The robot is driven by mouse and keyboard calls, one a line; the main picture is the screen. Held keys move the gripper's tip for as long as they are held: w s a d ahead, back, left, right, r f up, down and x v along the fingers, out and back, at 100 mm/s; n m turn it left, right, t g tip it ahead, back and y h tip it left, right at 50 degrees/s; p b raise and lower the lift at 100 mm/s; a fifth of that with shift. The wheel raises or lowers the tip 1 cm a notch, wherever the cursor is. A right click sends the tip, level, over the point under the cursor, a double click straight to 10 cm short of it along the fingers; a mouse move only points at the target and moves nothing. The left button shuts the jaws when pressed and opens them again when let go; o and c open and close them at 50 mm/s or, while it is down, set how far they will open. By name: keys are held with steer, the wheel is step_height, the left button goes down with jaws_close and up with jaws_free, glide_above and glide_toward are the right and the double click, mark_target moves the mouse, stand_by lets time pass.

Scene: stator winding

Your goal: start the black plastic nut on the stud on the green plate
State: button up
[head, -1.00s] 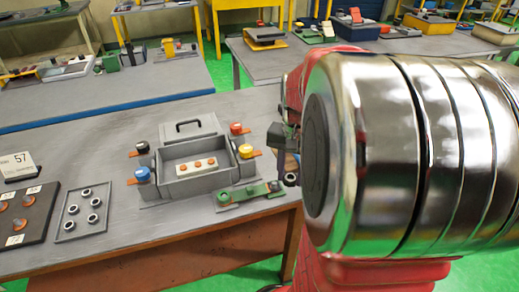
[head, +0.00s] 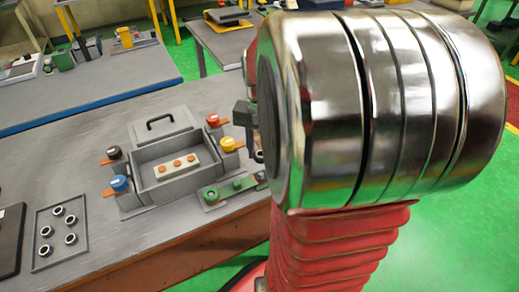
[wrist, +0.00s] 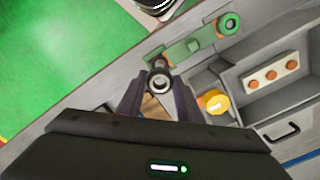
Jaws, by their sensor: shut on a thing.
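The green plate (head: 222,192) lies at the front right of the grey box in the head view, near the table's front edge. It also shows in the wrist view (wrist: 183,50), just beyond the fingertips, with a round green part at its far end. I cannot clearly make out the stud. My gripper (wrist: 158,82) is shut on the black plastic nut (wrist: 159,66), a dark ring with a pale bore, at the fingertips. The nut appears above or beside the plate's near end; I cannot tell the gap. In the head view my arm hides most of the gripper.
A grey box (head: 143,185) holds a pale block with orange spots (head: 177,166). Black, blue, red and yellow knobs (head: 229,145) stand around it. A grey tray (head: 40,262) with several dark nuts lies at left. Green floor is free beyond the table edge.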

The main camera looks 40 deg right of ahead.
mark_target(260, 174)
steer(key=shift+f, duration=3.2)
steer(key=shift+a, duration=0.1)
steer(key=shift+s+f, duration=0.15)
steer(key=shift+f, duration=0.6)
stand_by(1.1)
steer(key=shift+m, duration=3.2)
steer(key=shift+a, duration=0.1)
steer(key=o, duration=1.1)
steer(key=shift+r, duration=0.1)
